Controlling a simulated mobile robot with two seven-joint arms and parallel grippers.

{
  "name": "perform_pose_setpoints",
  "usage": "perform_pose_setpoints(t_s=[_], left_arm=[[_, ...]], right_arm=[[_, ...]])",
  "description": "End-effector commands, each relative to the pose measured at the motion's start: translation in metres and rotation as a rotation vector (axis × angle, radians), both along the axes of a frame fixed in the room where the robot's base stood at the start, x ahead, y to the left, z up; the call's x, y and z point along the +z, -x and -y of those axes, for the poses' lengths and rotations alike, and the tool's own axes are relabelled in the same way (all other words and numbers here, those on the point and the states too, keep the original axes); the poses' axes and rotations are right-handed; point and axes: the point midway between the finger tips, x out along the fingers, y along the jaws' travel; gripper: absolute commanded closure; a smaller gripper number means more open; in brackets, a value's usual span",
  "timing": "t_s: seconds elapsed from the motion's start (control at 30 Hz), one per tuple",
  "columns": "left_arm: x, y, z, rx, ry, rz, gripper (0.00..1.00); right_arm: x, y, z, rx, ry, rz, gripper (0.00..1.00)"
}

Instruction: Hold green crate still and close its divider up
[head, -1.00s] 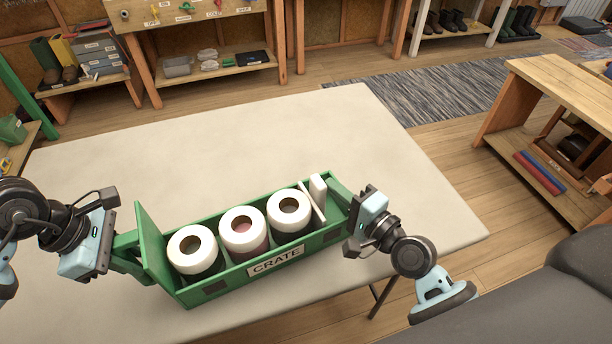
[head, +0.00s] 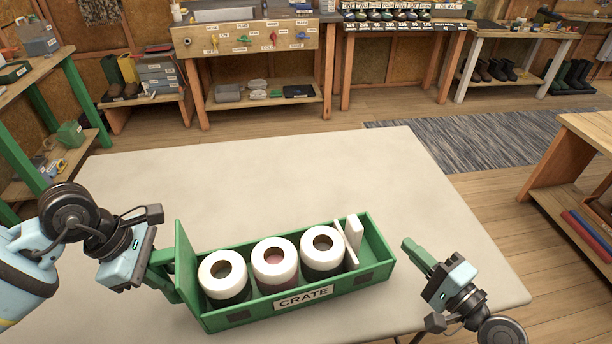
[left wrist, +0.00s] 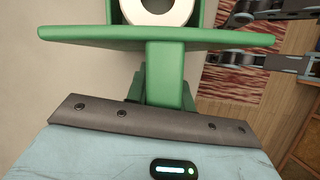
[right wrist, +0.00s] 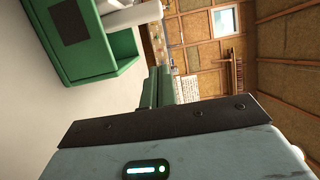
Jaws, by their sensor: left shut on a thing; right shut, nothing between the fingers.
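The green crate (head: 345,287) stands on the table with a CRATE label facing me. Its left end wall (head: 187,262) rises taller than the other sides. Three white-topped round containers (head: 273,262) stand in a row inside. A thin white divider (head: 346,246) leans to the right of them, beside a white block (head: 355,232). My right gripper (head: 418,254) is shut and empty, apart from the crate's right end.
The table top (head: 270,170) is clear behind the crate. The table's right edge lies just past my right gripper. A grey striped rug (head: 490,140) and wooden benches stand beyond the table. A wooden bench (head: 575,190) is at the right.

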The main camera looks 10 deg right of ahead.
Motion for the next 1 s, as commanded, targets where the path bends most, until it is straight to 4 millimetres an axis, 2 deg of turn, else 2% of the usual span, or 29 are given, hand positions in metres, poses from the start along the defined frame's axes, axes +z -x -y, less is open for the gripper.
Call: perform_pose_setpoints(t_s=[0.03, 0.4, 1.0], left_arm=[[-0.007, 0.004, 0.001, -0.005, -0.005, -0.014, 1.00], [-0.007, 0.004, 0.001, -0.005, -0.006, -0.014, 1.00], [-0.007, 0.004, 0.000, -0.005, -0.007, -0.014, 1.00]], right_arm=[[-0.002, 0.007, 0.002, 0.004, 0.004, -0.006, 1.00], [-0.002, 0.028, 0.011, 0.000, 0.005, -0.003, 1.00], [-0.001, 0.034, 0.013, 0.000, -0.001, -0.003, 1.00]])
